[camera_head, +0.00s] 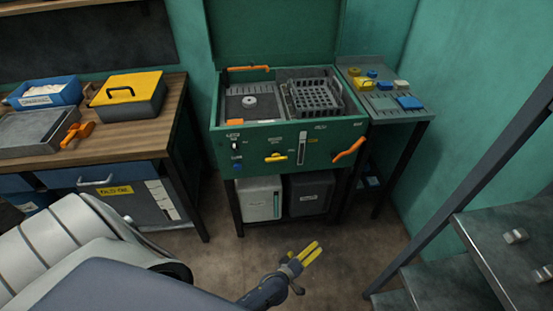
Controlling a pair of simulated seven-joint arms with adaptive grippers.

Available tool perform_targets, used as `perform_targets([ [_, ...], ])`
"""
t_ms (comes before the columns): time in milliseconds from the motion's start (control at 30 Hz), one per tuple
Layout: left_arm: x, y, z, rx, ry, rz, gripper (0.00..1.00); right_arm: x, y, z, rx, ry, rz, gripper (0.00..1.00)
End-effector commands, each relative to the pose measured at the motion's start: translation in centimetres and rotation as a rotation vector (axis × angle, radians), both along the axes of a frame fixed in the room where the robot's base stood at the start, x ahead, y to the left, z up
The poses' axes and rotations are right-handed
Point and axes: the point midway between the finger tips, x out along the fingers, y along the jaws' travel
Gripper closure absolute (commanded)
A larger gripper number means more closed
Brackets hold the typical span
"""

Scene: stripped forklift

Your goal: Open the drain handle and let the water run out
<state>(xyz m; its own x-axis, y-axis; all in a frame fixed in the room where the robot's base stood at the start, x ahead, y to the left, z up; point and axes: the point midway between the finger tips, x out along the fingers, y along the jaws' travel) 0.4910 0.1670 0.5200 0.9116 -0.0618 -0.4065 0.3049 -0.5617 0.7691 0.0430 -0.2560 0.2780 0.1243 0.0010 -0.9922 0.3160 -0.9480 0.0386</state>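The green wash unit (340,131) stands against the back wall with its lid up. An orange handle (349,150) slants up to the right at its front right. A yellow handle (276,157) sits lower, mid-front. I cannot tell for sure which is the drain handle. A vertical gauge (301,148) is between them. No running water shows. My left gripper (314,251), with yellow fingers, is over the floor in front of the unit, apart from it. Its fingers are parallel with a gap, and it looks empty. My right gripper is not in view.
A grey-white container (259,198) and a dark one (310,194) stand under the unit. A workbench (120,122) is at left, a small side table (385,103) at right. A diagonal dark rail (460,180) and metal steps (520,250) bound the right. The floor between is clear.

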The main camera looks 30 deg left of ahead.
Motion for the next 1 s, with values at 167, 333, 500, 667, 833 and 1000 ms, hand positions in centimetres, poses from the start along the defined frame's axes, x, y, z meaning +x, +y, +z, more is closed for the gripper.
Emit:
perform_targets([
  [167,7.8,3.7,14.8,-0.675,-0.372,0.398,0.00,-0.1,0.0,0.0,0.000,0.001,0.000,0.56],
  [333,8.4,9.2,22.8,-1.328,-0.658,0.673,0.00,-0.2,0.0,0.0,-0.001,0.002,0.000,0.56],
  [500,6.9,12.7,24.5,-1.768,-0.836,0.829,0.00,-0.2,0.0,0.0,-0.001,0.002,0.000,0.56],
  [667,5.9,14.0,24.0,-1.957,-0.915,0.890,0.00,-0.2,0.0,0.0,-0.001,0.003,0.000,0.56],
  [833,6.0,14.5,23.9,-2.015,-0.937,0.890,0.00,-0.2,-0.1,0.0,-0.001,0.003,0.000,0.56],
  [1000,7.4,15.5,24.0,-2.019,-0.936,0.887,0.00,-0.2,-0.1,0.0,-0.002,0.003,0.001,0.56],
])
